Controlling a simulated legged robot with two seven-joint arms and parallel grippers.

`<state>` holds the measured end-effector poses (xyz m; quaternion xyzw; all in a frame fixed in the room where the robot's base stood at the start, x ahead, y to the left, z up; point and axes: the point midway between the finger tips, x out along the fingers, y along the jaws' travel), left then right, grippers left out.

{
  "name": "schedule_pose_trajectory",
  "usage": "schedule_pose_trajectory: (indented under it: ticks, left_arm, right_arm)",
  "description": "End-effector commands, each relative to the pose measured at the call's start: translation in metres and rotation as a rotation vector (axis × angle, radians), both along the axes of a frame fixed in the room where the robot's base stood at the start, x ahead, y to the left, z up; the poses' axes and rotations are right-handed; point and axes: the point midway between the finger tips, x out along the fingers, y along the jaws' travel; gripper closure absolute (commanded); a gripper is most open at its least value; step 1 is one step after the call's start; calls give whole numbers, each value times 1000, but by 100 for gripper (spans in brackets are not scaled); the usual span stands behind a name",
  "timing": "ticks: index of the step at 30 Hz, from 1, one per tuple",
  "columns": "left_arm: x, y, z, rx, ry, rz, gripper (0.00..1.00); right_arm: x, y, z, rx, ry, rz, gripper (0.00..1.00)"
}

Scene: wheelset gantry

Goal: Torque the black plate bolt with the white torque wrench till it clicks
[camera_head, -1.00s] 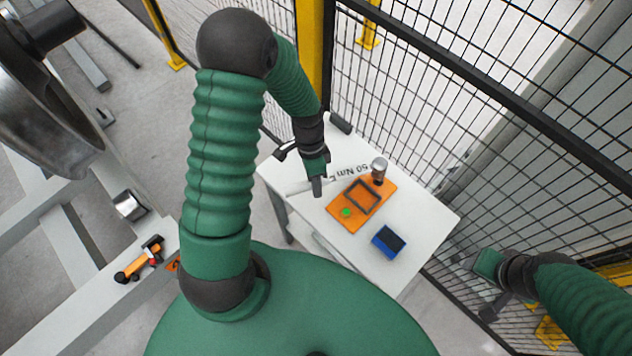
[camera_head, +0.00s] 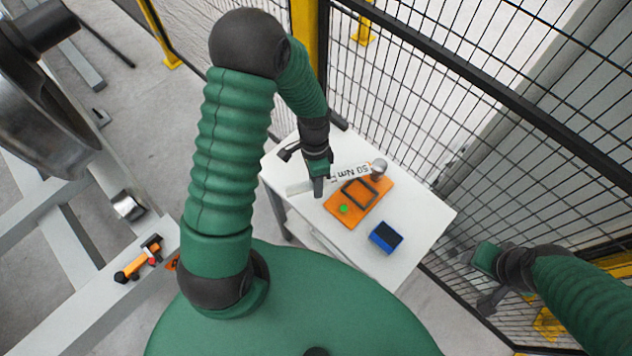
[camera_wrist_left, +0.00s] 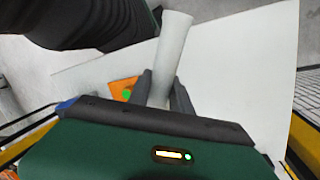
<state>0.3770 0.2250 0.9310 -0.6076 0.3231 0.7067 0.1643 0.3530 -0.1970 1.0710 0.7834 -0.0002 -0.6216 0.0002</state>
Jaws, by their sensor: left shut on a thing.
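The white torque wrench (camera_head: 345,176), marked "50 Nm", shows at my left gripper (camera_head: 319,187). In the left wrist view the pale wrench (camera_wrist_left: 173,50) passes between the fingers of my left gripper (camera_wrist_left: 160,88), which is shut on it. Its far end reaches towards the orange board (camera_head: 343,211). A dark square frame (camera_head: 350,203), perhaps the black plate, lies on this board with a green dot (camera_head: 344,209) beside it. I cannot make out the bolt. My right gripper (camera_head: 488,285) is at the right, away from the table; its fingers are unclear.
A blue box (camera_head: 386,238) sits on the white table (camera_head: 425,212), whose right part is clear. Black mesh fencing (camera_head: 460,130) stands close behind.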

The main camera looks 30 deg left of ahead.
Motion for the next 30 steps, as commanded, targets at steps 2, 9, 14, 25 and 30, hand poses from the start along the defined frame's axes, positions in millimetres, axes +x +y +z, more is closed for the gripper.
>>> schedule_pose_trajectory:
  ticks: [2,9,14,25,30]
  left_arm:
    - [1,0,2,-1,-1,0,100]
    - [2,0,0,0,-1,0,100]
    - [2,0,-1,0,-1,0,100]
    - [2,0,-13,0,-1,0,100]
    - [2,0,-17,0,-1,0,100]
  right_arm:
    - [0,0,3,0,0,0,54]
    - [0,0,3,0,0,0,54]
    - [0,0,2,0,0,0,54]
    - [0,0,-5,0,0,0,54]
    - [0,0,-8,0,0,0,54]
